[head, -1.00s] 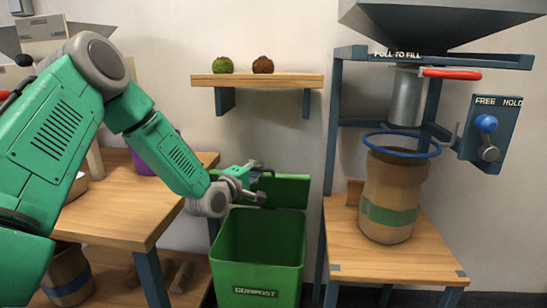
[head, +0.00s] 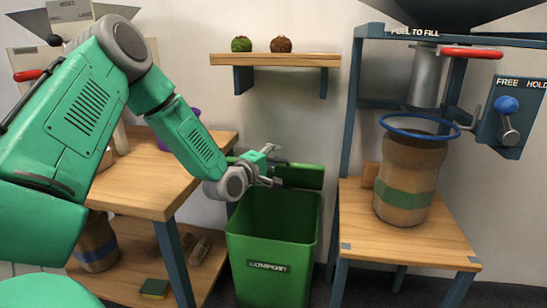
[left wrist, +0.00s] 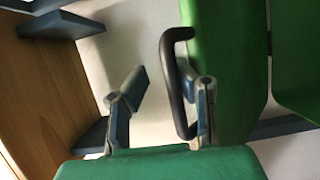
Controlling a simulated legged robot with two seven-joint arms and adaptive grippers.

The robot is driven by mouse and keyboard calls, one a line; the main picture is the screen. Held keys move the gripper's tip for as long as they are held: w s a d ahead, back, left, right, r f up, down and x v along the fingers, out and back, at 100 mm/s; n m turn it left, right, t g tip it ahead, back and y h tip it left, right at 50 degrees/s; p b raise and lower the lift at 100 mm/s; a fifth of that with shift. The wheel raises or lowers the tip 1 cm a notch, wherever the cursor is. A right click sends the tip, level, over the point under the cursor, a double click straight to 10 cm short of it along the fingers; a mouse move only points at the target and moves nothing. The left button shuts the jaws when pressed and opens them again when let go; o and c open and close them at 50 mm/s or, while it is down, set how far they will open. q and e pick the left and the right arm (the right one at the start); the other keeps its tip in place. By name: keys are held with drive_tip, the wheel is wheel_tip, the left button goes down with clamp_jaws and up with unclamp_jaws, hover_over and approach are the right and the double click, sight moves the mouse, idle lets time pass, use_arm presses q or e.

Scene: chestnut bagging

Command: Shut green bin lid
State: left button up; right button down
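The green bin (head: 268,265) with a "COMPOST" label stands on the floor between the two tables. Its green lid (head: 305,176) is open, raised at the bin's back edge. The lid fills much of the left wrist view (left wrist: 222,65), with a black loop handle (left wrist: 173,85) on its side. My left gripper (head: 274,166) is at the left part of the lid, above the bin. In the left wrist view its fingers (left wrist: 170,92) are apart. The handle's bar shows between them, nearer the right finger; firm contact cannot be told. My right gripper is not in view.
A wooden table (head: 150,180) stands left of the bin. On the right, a filling stand (head: 410,235) holds a brown sack (head: 408,170) under a blue ring. A wall shelf (head: 275,60) with two small balls hangs above the bin. A sponge (head: 154,288) lies on the lower left shelf.

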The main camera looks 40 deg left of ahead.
use_arm(q)
drive_tip(key=shift+s+f, duration=0.3)
drive_tip(key=shift+s, duration=0.4)
drive_tip(key=shift+s+f, duration=0.25)
drive_tip(key=shift+s, duration=0.4)
drive_tip(key=s+d+f, duration=0.1)
drive_tip(key=s+f, duration=0.5)
drive_tip(key=s, duration=0.5)
drive_tip(key=shift+f, duration=0.3)
drive_tip(key=shift+s, duration=0.1)
